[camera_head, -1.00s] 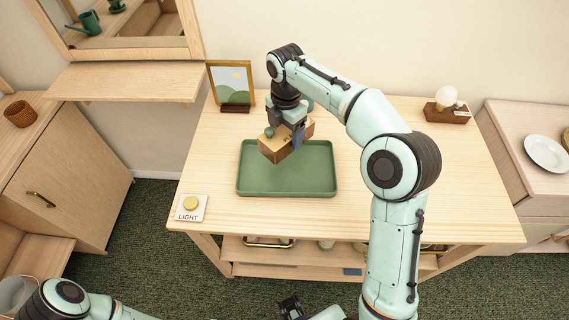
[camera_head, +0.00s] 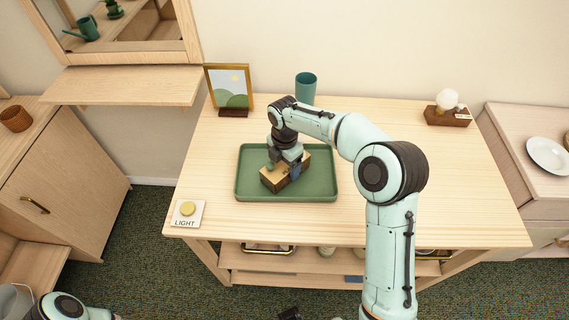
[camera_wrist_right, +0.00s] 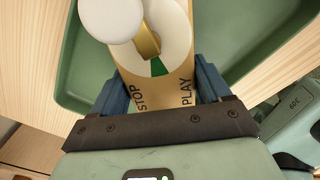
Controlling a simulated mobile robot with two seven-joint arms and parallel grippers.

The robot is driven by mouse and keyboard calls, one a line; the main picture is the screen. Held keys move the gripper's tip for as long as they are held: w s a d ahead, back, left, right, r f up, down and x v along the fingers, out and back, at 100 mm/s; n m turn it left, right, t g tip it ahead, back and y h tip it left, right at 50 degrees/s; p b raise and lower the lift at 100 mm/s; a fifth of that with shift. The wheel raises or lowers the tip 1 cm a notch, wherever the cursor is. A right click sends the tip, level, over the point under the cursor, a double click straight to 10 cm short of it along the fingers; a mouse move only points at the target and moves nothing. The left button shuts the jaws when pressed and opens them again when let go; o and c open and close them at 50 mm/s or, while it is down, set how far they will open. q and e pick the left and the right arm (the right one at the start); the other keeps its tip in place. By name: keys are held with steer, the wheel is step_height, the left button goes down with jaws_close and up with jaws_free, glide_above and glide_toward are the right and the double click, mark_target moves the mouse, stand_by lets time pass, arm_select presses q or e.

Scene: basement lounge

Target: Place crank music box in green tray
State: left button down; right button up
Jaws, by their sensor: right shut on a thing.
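The crank music box (camera_head: 273,181) is a light wooden box over the left-middle of the green tray (camera_head: 318,190). My right gripper (camera_head: 284,169) is above it, shut on its sides. In the right wrist view, the box (camera_wrist_right: 152,94) shows STOP and PLAY lettering, a pale disc and a brass crank with a whitish knob, between my blue fingers (camera_wrist_right: 160,88). The green tray (camera_wrist_right: 82,75) lies under and around it. The box is low, within the tray's outline; whether it touches the floor is hidden. A dark piece at the bottom edge, probably my left gripper (camera_head: 290,313), is mostly cut off.
A teal cup (camera_head: 305,88) and a framed picture (camera_head: 230,88) stand behind the tray. A light switch block (camera_head: 188,213) is at the front left, and a wooden block with a white bulb (camera_head: 447,110) at the back right. The tabletop right of my arm is clear.

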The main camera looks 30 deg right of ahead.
steer(key=shift+f, duration=0.15)
steer(key=o, duration=1.3)
arm_select(q)
steer(key=shift+w+r+p, duration=0.25)
steer(key=shift+r+p, duration=0.25)
steer(key=shift+r, duration=0.05)
steer(key=shift+w+r+p, duration=0.25)
steer(key=shift+r+p, duration=0.2)
steer(key=shift+r, duration=0.1)
arm_select(e)
step_height(320, 180, up, 12)
steer(key=shift+r, duration=0.2)
